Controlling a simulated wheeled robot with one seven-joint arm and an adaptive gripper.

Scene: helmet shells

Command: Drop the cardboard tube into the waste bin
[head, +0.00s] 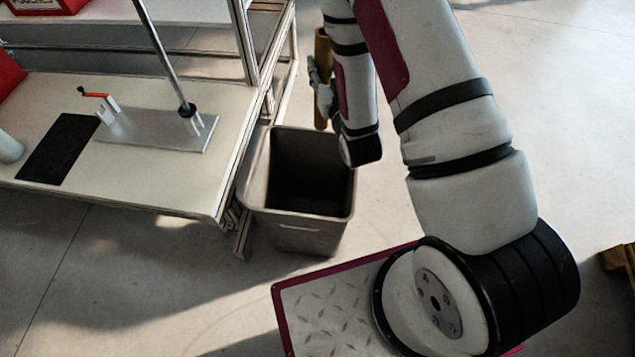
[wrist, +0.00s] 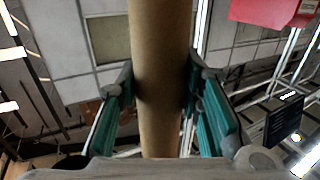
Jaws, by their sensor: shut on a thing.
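The cardboard tube (head: 323,80) is brown and stands roughly upright in my gripper (head: 318,85), behind the back right of the bin in the head view. In the wrist view the tube (wrist: 160,70) runs through the middle, with the teal-padded fingers of my gripper (wrist: 160,88) shut on it from both sides. The waste bin (head: 300,232) is a grey, open-topped box on the floor beside the workbench. Its visible inside looks dark and empty. My wrist partly covers the bin's back right corner in the picture.
The workbench (head: 190,180) stands left of the bin, its edge and frame close to the bin's side. On it are a metal fixture with a post (head: 160,130) and a black mat (head: 60,148). A wooden item (head: 618,262) is at the far right. Open floor lies behind the bin.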

